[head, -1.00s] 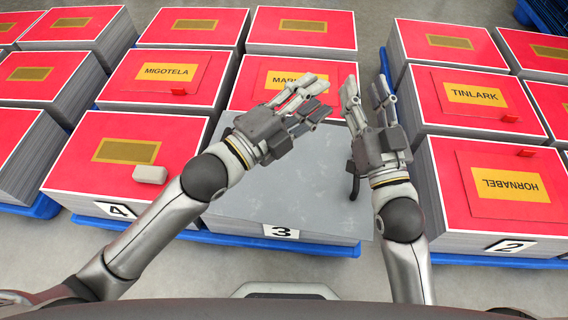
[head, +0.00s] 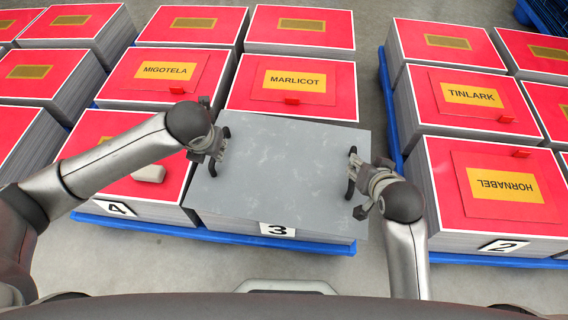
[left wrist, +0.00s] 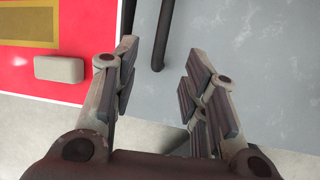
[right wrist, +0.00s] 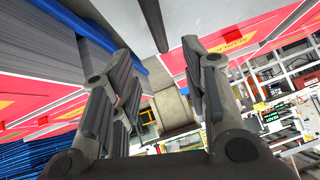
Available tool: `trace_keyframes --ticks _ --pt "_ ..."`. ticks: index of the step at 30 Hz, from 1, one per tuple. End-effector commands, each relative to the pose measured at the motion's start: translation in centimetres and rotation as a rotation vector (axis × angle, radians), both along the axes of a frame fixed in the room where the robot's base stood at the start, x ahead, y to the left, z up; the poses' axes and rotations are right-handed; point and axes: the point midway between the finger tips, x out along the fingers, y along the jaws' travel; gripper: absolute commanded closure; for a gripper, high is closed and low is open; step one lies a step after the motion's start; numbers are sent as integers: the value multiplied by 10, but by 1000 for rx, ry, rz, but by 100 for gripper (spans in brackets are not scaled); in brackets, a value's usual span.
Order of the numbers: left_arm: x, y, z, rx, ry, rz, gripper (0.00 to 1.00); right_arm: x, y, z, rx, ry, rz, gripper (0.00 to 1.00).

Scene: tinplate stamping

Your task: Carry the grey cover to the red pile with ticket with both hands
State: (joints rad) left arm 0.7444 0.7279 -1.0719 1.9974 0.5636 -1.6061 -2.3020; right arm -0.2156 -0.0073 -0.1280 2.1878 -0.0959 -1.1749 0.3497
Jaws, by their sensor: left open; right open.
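The grey cover (head: 280,165) lies flat over the front pile marked 3, and its mottled surface fills much of the left wrist view (left wrist: 250,60). My left gripper (head: 217,140) is open at its left edge; a dark bar (left wrist: 163,35) shows between and beyond the fingertips (left wrist: 160,55). My right gripper (head: 358,178) is open at the right edge, beside a dark handle (head: 351,170). A dark bar (right wrist: 155,22) also shows ahead of the right fingers (right wrist: 158,60). Red piles with named yellow labels are MARLICOT (head: 295,106), MIGOTELA (head: 130,92), TINLARK (head: 440,118) and HORNABEL (head: 470,220).
A small beige block (head: 149,173) sits on the red pile marked 4 (head: 100,135), beside my left arm. Blue pallets (head: 320,246) carry the piles. A floor gap (head: 385,150) separates the cover's pile from the right-hand piles. Grey floor (head: 130,255) lies in front.

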Motion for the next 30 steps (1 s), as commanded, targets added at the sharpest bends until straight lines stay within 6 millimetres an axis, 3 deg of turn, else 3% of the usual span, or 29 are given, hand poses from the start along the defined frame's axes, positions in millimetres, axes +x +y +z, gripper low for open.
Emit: trace_keyframes --ticks 11,30 --pt "5 0 -11 -6 0 3 59 9 1 -8 0 -1 1 58" --pt "39 10 -88 -5 -1 2 59 70 3 -67 0 -2 2 58"
